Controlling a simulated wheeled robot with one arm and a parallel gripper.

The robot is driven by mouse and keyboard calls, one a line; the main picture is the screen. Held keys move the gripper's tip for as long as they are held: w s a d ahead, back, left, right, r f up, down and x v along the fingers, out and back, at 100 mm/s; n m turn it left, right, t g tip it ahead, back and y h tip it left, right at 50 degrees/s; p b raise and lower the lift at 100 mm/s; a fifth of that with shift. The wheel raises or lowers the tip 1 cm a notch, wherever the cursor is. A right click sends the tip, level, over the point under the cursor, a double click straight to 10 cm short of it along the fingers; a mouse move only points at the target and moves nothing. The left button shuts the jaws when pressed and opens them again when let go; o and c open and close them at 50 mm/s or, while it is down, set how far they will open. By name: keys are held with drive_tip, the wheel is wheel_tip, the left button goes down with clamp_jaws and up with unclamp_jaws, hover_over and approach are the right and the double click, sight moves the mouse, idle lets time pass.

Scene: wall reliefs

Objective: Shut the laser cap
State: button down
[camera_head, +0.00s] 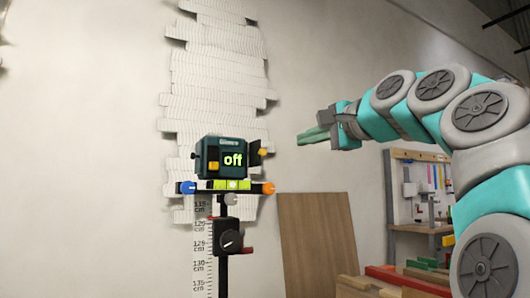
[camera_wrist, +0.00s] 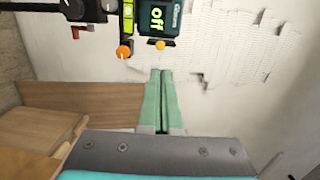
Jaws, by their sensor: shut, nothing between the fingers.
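A dark flap (camera_head: 254,148), which looks like the laser cap, stands out from the box's right side. A small yellow-orange knob (camera_head: 263,152) is beside it; the knob also shows in the wrist view (camera_wrist: 160,45). My gripper (camera_head: 302,137) has green fingers and is shut and empty. It is in the air to the right of the laser, apart from it. In the wrist view its fingertips (camera_wrist: 161,72) point toward the knob.
Under the laser is a bar with a yellow-green level (camera_head: 222,185), a blue knob (camera_head: 186,188) and an orange knob (camera_head: 267,188). A scaled post and a black dial (camera_head: 229,237) are below. A wooden board (camera_head: 318,238) leans on the wall. White relief strips (camera_head: 215,75) cover the wall behind.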

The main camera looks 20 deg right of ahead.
sight(265, 151)
drive_tip(key=w, duration=0.8)
drive_tip(key=w+a, duration=0.1)
drive_tip(key=w, duration=0.4)
drive_tip(key=shift+a+f, duration=0.1)
drive_tip(key=shift+f, duration=0.15)
drive_tip(key=shift+w+a+p, duration=0.15)
drive_tip(key=shift+w+p, duration=0.15)
drive_tip(key=shift+w, duration=0.05)
drive_tip(key=shift+r, duration=0.1)
